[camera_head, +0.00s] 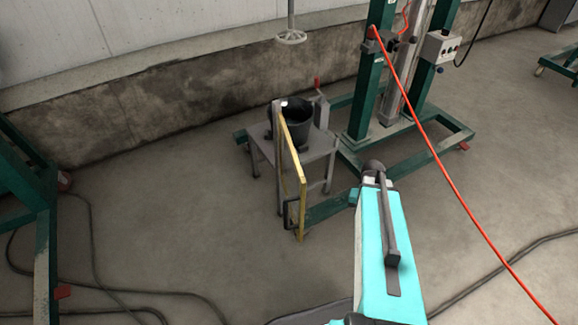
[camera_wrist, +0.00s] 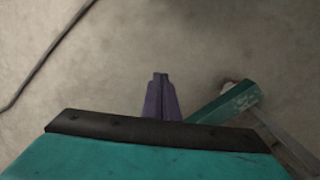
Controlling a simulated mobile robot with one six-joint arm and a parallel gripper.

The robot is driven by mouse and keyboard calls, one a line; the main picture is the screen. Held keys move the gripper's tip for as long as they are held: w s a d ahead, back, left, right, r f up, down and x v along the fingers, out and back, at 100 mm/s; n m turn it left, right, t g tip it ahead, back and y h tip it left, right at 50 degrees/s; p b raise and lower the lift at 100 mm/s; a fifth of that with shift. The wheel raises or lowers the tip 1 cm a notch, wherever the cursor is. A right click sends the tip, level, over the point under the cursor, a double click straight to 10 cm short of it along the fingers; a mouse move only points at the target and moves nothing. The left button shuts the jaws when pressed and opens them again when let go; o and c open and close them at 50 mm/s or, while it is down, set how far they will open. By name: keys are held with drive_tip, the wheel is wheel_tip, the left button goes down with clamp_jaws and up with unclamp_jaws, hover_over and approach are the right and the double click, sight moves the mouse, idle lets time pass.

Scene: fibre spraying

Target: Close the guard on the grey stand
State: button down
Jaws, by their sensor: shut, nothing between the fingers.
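The grey stand (camera_head: 318,150) is a small table in the middle of the head view, with a black bucket (camera_head: 290,128) on its top. The guard (camera_head: 294,150) is a yellow-edged frame with a dark handle (camera_head: 289,213) at its lower near end. It juts out from the stand towards the camera, swung open. My gripper (camera_wrist: 161,76) shows in the wrist view as two purple fingers, shut and empty, over bare floor. In the head view my turquoise arm reaches up right of the guard and hides my fingers. The guard cannot be made out in the wrist view.
A green frame (camera_head: 366,90) with a control box (camera_head: 440,46) stands right of the stand; its foot reaches near my arm. A red hose (camera_head: 447,172) crosses on the right. Cables (camera_head: 92,240) lie on the left floor. Floor left of the guard is clear.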

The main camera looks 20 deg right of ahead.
drive_tip(key=s+d+r+m+h+p, duration=0.3)
drive_tip(key=d+r+p, duration=0.3)
drive_tip(key=d+r, duration=1.3)
drive_tip(key=s+d+r+m+h+p, duration=0.1)
drive_tip(key=s+d+r+p, duration=0.1)
drive_tip(key=s+d+r, duration=0.2)
drive_tip(key=s+d+r+m+g+h+p, duration=0.1)
drive_tip(key=s+d+r, duration=0.4)
drive_tip(key=r, duration=0.6)
drive_tip(key=s+d+r+m+p, duration=0.2)
drive_tip(key=s+d+r, duration=0.2)
drive_tip(key=d+r, duration=0.2)
wheel_tip(320, 180, up, 2)
drive_tip(key=shift+s+d+r+m+g+h+p, duration=0.1)
drive_tip(key=shift+s+d+m+g+h+p, duration=0.05)
drive_tip(key=shift+d+m+g+h+p, duration=0.2)
